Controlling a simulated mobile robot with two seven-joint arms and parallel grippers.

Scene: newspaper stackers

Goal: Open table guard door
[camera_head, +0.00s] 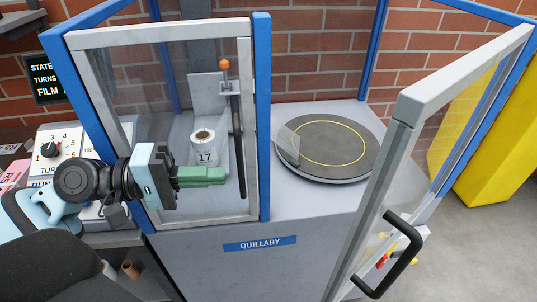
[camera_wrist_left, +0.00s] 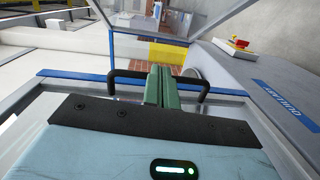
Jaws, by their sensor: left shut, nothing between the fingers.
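The table guard (camera_head: 262,120) has a blue frame and clear panels. Its right door (camera_head: 412,95) stands swung open, with a black handle (camera_head: 415,243) at the lower right. The left, grey-framed door panel (camera_head: 88,85) looks closed, and a long black upright bar (camera_head: 238,150) runs near its right edge. My left gripper (camera_head: 222,176) has its green fingers together and empty, in front of this panel and just left of the bar. In the left wrist view the fingers (camera_wrist_left: 161,76) overlap a black handle (camera_wrist_left: 125,75); contact cannot be told. My right gripper is not in view.
A round dark turntable (camera_head: 350,165) with a yellow ring sits on the grey cabinet top. A white roll (camera_head: 204,150) stands behind the left panel. A control box (camera_head: 55,145) with a dial is at left. Open floor (camera_head: 470,240) lies at right, near a yellow panel (camera_head: 490,150).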

